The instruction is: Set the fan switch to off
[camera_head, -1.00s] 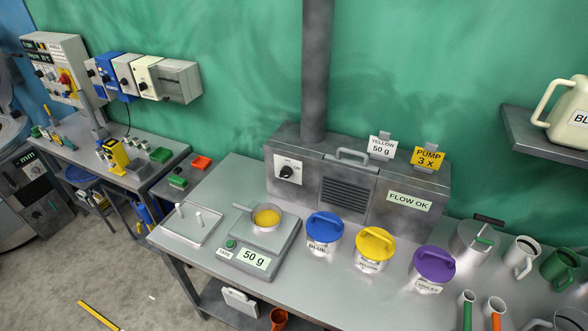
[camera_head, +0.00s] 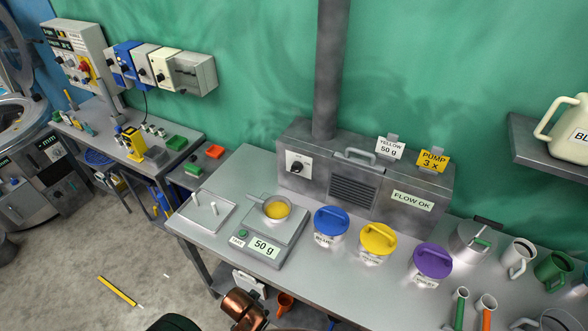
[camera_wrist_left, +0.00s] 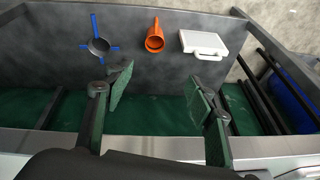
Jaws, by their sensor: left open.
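The fan switch (camera_head: 298,163) is a black rotary knob on a white plate at the left of the front of a grey metal fan box (camera_head: 420,213). Its lettering and pointer are too small to read surely. My left gripper (camera_wrist_left: 158,95) shows in the left wrist view with its two green-padded fingers spread wide and nothing between them. It faces the lower shelf, well away from the switch. In the head view only dark and copper-coloured parts, probably of my own arm, show at the bottom edge. My right gripper is not in view.
On the bench stand a scale (camera_head: 270,243) with a pan of yellow powder (camera_head: 277,210), and blue (camera_head: 331,222), yellow (camera_head: 378,240) and purple (camera_head: 432,262) lidded pots. An orange scoop (camera_wrist_left: 155,38) and white box (camera_wrist_left: 203,44) lie below.

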